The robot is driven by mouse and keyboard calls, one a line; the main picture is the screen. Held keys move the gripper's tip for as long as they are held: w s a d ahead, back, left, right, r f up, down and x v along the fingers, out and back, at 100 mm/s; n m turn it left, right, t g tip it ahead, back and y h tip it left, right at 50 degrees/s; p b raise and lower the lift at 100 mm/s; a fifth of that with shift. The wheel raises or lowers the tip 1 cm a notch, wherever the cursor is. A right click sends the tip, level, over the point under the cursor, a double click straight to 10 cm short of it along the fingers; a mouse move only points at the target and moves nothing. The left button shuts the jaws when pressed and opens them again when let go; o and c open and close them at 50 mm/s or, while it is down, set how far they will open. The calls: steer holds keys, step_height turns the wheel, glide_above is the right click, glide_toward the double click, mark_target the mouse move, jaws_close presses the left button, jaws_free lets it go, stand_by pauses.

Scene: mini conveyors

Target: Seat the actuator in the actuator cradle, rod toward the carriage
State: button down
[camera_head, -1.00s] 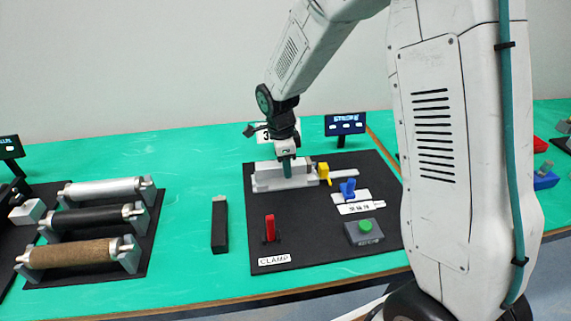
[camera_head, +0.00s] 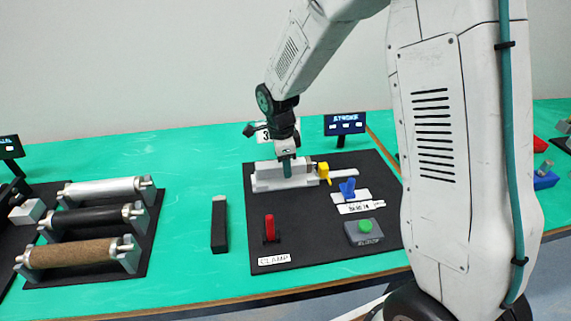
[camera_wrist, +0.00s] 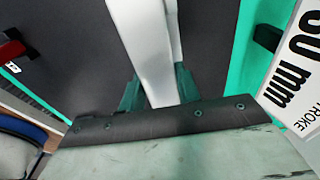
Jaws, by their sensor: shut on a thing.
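My gripper (camera_head: 287,166) is at the grey actuator cradle (camera_head: 262,186) on the black board, seen in the head view. In the wrist view my gripper (camera_wrist: 160,92) is shut on a long pale grey bar-shaped body, the actuator (camera_wrist: 146,45), with one green finger on each side. In the head view the actuator (camera_head: 268,166) lies along the cradle, level or nearly so. I cannot tell whether it is fully down in it. The yellow carriage (camera_head: 323,171) stands just right of the cradle, on a pale rail (camera_head: 350,174). The rod between them is too small to make out clearly.
On the board are a red clamp lever (camera_head: 270,228), a blue part (camera_head: 347,188) and a green button (camera_head: 365,226). A dark bar (camera_head: 219,225) lies left of the board. Several rollers (camera_head: 85,219) stand further left. A small display (camera_head: 345,124) stands behind.

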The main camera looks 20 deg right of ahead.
steer(key=shift+f, duration=1.35)
steer(key=c, duration=0.9)
jaws_free()
steer(key=shift+r, duration=0.15)
steer(key=r, duration=0.7)
steer(key=shift+w+a+r, duration=0.1)
steer(key=shift+a+r, duration=0.2)
steer(key=shift+a, duration=0.1)
